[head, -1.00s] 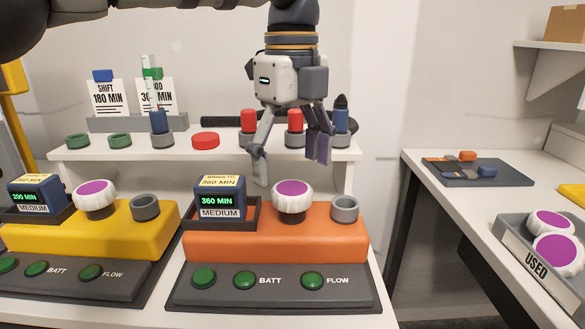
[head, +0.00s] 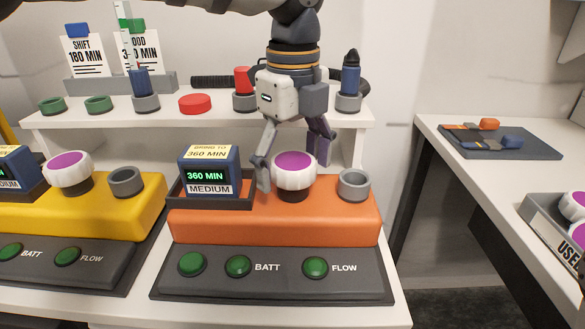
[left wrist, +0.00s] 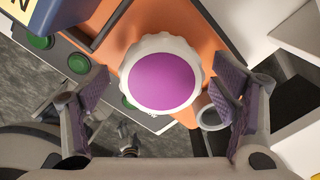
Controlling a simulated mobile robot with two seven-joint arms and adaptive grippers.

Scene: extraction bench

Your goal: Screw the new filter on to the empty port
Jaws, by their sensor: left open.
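A white ribbed filter with a purple top (head: 294,170) stands upright on the orange unit (head: 275,222); it also shows in the left wrist view (left wrist: 163,80). An empty grey ring port (head: 354,185) sits to its right, partly hidden behind a finger in the left wrist view (left wrist: 208,112). My left gripper (head: 292,165) is open, pointing down, with one finger on each side of the filter. Gaps show between fingers and filter in the left wrist view. A similar filter (head: 70,171) stands on the yellow unit (head: 100,218), beside another empty grey port (head: 125,181). My right gripper is not seen.
A blue 360 MIN battery box (head: 208,172) sits in a dark tray just left of the gripper. A shelf (head: 190,122) behind holds coloured caps and cylinders in grey rings. On the right-hand table are a dark mat (head: 545,144) and a USED bin (head: 540,225) with purple-topped filters.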

